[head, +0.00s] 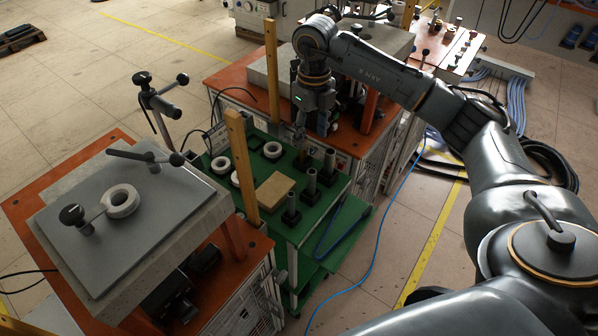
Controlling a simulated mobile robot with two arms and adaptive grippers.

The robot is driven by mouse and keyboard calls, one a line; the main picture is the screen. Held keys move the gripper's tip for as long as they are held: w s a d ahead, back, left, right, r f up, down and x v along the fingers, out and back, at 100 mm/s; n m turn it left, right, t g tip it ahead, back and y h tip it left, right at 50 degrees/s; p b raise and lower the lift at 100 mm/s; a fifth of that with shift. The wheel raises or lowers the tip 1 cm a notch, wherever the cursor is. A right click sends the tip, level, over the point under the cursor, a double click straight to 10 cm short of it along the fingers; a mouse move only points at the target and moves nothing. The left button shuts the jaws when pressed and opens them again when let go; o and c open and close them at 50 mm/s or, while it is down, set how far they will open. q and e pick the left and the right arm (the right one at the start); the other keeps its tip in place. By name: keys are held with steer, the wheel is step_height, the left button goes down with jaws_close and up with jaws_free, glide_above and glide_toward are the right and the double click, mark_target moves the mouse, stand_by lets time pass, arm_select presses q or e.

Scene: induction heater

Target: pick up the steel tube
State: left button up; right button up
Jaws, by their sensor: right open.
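Grey steel tubes stand upright in black holders on the green cart top. The nearest steel tube (291,203) is at the cart's front edge, with a second tube (311,181) just behind it and a third upright piece (329,161) farther back. My right gripper (311,134) points down above the far part of the cart, behind the tubes. Its fingers look apart and it holds nothing that I can see. The picture is too small to show the exact gap to the farthest piece. My left gripper is out of view.
A tan block (274,191) and several white rings (272,150) lie on the green cart (250,215). A wooden post (241,165) rises at its left side. A grey-topped heater (125,225) stands left. A blue cable (385,215) crosses the floor.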

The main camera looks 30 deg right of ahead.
steer(key=p, duration=0.2)
glide_above(311, 173)
step_height(311, 173, down, 7)
steer(key=f, duration=0.2)
steer(key=f+p, duration=0.2)
steer(key=f, duration=0.1)
steer(key=shift+s+a+f, duration=0.2)
steer(key=shift+s+f, duration=0.15)
steer(key=shift+f, duration=0.15)
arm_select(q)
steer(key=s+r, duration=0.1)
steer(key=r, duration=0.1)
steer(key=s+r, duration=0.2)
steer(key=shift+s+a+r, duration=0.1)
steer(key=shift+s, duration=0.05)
arm_select(e)
jaws_close()
